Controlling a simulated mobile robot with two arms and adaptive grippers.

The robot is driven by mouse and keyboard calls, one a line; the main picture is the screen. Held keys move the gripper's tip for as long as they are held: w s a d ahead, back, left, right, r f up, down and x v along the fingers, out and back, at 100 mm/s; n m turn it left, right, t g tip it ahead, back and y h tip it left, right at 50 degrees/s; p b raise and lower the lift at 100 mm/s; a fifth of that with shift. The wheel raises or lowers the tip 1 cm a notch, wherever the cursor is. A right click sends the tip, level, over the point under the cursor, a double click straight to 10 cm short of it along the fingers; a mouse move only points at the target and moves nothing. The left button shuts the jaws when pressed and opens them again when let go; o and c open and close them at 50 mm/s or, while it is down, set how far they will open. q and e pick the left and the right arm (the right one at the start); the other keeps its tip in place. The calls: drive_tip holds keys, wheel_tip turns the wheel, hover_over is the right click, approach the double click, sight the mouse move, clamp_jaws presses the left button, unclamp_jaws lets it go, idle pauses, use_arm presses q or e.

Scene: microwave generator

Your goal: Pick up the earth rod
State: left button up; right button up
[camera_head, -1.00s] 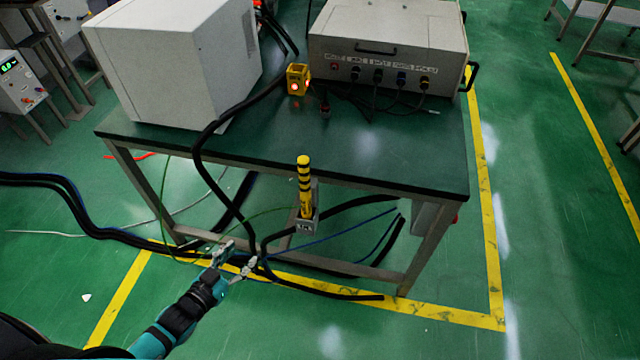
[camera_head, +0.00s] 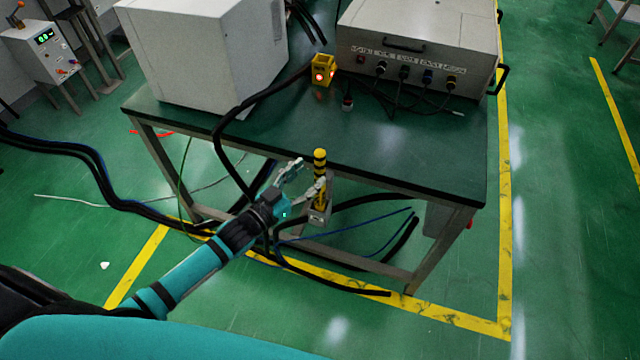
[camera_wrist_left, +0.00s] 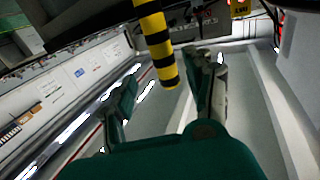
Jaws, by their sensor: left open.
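The earth rod (camera_head: 320,158) is yellow with black bands. It stands upright in a small grey holder (camera_head: 320,213) at the front edge of the table, and its lower part is partly hidden behind my gripper. My left gripper (camera_head: 306,172) is open, with its fingers close to the rod's upper part. In the left wrist view the rod (camera_wrist_left: 156,40) comes down from the top, between and just beyond the two open fingers (camera_wrist_left: 165,92). I cannot tell whether a finger touches it. My right gripper is not in view.
The dark green table (camera_head: 400,160) carries a white cabinet (camera_head: 205,50), a grey generator box (camera_head: 420,45) and a yellow box with a red light (camera_head: 322,70). Thick black cables (camera_head: 232,115) hang over the table edge and run along the floor.

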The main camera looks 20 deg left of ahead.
sight(316, 164)
use_arm(q)
drive_tip(key=x, duration=0.3)
drive_tip(key=p+x, duration=0.1)
drive_tip(key=x, duration=0.1)
drive_tip(key=shift+a+r, duration=0.25)
drive_tip(key=shift+a, duration=0.1)
drive_tip(key=shift+w+d+f, duration=0.1)
drive_tip(key=shift+w+d, duration=0.05)
drive_tip(key=shift+w, duration=0.25)
clamp_jaws()
